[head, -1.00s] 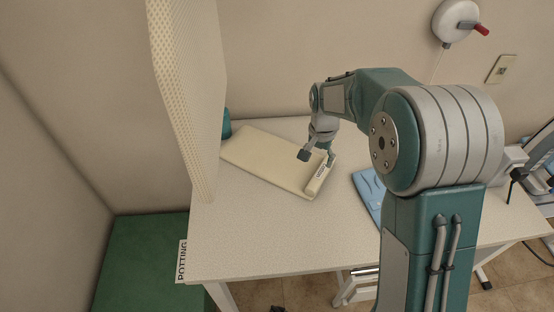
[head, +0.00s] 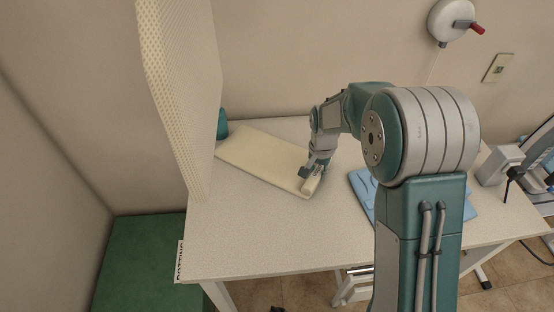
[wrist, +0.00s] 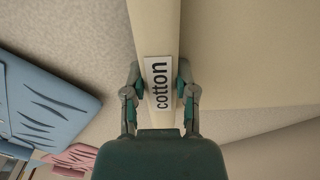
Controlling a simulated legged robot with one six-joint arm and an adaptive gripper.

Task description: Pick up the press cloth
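The press cloth appears to be the cream roll (head: 312,186) along the right end of a flat cream slab (head: 262,158) on the table; its match to the name is not certain. In the wrist view the roll (wrist: 154,25) carries a white label reading "cotton" (wrist: 161,83). My gripper (head: 313,173) is down at the roll, and in the wrist view its two fingers (wrist: 158,70) stand on either side of it by the label. The fingertips look close to or against the roll's sides; whether they squeeze it is unclear. Their lower ends are partly hidden.
A light blue folded item (head: 362,188) lies right of the roll, partly behind my arm. A pink item (wrist: 75,157) shows in the wrist view. A perforated panel (head: 180,90) stands at the table's left, with a teal object (head: 222,124) behind it. The front table area (head: 260,235) is clear.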

